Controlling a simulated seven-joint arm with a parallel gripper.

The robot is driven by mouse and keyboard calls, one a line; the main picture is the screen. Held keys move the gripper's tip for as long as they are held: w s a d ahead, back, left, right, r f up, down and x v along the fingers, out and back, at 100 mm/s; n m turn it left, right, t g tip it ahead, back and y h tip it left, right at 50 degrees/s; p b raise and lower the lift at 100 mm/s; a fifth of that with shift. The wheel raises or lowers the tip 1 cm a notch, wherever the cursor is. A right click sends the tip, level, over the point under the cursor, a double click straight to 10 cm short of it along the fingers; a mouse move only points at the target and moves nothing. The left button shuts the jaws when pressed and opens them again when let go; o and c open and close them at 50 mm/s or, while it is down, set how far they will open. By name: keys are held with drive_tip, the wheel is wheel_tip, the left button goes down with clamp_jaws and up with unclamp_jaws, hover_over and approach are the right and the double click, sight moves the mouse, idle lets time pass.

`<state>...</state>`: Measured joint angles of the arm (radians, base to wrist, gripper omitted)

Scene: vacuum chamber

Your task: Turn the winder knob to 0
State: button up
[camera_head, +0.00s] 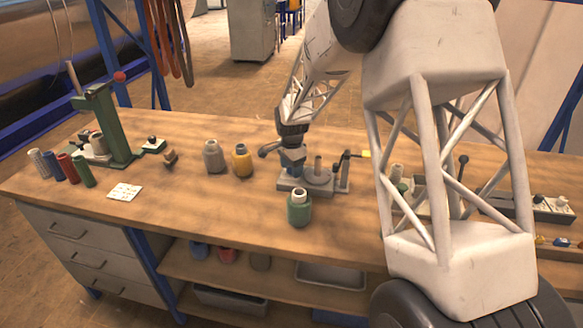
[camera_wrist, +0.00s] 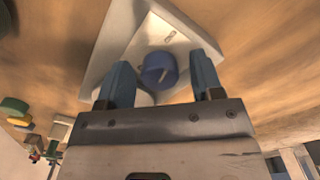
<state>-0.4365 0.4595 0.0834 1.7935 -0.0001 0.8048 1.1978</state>
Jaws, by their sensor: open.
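The winder (camera_head: 289,184) is a grey base on the bench with a round plate, an upright spindle and a small post at its right. My gripper (camera_head: 291,168) points down over the left end of the winder. In the wrist view, a blue round knob (camera_wrist: 159,70) with a pale slot or line on its top stands on the light grey winder base (camera_wrist: 118,38). My open gripper (camera_wrist: 161,66) has one blue finger on each side of the knob, with contact unclear. A small pale mark (camera_wrist: 169,36) shows on the base beyond the knob. In the head view, my gripper hides the knob.
A green jar (camera_head: 299,209) stands close in front of the winder. Grey (camera_head: 213,157) and yellow (camera_head: 242,161) jars stand to its left. A green press (camera_head: 110,125), several spools and a white card (camera_head: 124,192) are farther left. Bare bench lies between the card and jars.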

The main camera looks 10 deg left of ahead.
drive_tip(key=c, duration=0.9)
